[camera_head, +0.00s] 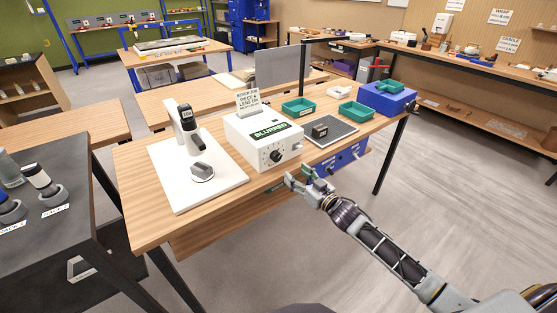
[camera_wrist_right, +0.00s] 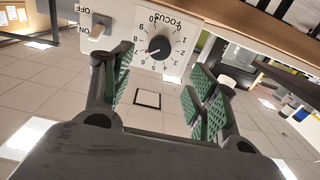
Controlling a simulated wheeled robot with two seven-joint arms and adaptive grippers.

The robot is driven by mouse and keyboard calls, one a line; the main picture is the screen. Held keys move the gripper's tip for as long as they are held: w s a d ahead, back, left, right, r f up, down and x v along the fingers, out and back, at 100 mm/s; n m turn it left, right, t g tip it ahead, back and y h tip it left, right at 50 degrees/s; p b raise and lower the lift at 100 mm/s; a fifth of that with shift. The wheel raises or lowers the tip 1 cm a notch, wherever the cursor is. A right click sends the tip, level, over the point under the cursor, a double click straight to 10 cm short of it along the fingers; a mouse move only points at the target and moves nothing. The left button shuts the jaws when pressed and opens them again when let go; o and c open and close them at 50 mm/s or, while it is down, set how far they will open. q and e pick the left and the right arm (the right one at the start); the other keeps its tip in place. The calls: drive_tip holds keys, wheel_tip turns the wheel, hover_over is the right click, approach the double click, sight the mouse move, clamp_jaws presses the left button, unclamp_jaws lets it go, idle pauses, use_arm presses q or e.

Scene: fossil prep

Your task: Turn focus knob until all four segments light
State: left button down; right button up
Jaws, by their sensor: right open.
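In the head view the knob (camera_head: 276,156) is on the front of a white box (camera_head: 246,145) that reads BLURRED. My right gripper (camera_head: 300,183) is open, in front of and to the right of the box. In the wrist view its green-padded fingers (camera_wrist_right: 160,90) are spread either side of the knob, apart from it and empty. I cannot make out the four segments. My left gripper is not in view.
An ON/OFF switch (camera_wrist_right: 97,32) sits beside the dial. A microscope (camera_head: 186,130) on a white base (camera_head: 185,188) stands to the left. A dark mat (camera_head: 335,138), green trays (camera_head: 298,106) and a blue box (camera_head: 386,97) are to the right.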

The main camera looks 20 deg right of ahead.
sight(278, 158)
drive_tip(key=shift+x, duration=5.55)
drive_tip(key=shift+w+a, duration=0.1)
drive_tip(key=shift+w, duration=0.2)
drive_tip(key=c, duration=1)
